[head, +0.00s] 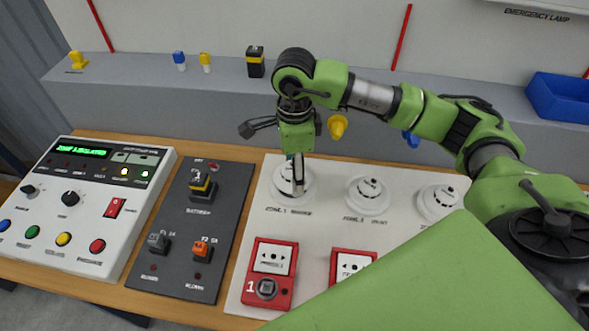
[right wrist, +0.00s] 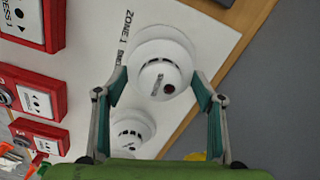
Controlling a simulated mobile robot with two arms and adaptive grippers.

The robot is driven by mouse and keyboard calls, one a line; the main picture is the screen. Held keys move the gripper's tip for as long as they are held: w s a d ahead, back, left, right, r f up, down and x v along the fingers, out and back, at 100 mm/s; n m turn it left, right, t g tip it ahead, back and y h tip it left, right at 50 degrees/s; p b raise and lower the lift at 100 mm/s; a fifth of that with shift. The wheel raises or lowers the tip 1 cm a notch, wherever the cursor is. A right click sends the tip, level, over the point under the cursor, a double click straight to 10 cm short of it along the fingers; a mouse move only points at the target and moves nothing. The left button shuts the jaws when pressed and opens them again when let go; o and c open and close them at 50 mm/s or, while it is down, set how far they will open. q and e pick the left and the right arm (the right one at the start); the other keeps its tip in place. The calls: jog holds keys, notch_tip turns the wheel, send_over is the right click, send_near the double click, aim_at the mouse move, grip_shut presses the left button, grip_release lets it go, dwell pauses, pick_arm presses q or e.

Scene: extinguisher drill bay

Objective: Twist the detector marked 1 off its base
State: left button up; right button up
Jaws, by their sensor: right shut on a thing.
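The detector marked 1 (head: 287,190) is a round white smoke detector on the white board, with a "ZONE 1" label beside it. In the right wrist view the detector (right wrist: 160,72) shows its vented dome and a small dark red spot. My right gripper (head: 297,178) reaches down over it from above. In the right wrist view its two teal-padded fingers (right wrist: 160,85) are shut on the detector's sides. The detector sits at its round white base (right wrist: 160,38); I cannot tell whether it has turned. My left gripper is not in view.
Two more white detectors, (head: 369,194) and (head: 437,202), stand to the right on the board. Red call points (head: 270,274) and (head: 352,264) are in front. A dark switch panel (head: 170,270) and a white control panel (head: 90,215) lie left. A blue bin (head: 558,98) is back right.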

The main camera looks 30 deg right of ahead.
jog(key=shift+r+p, duration=0.75)
jog(key=shift+r, duration=0.9)
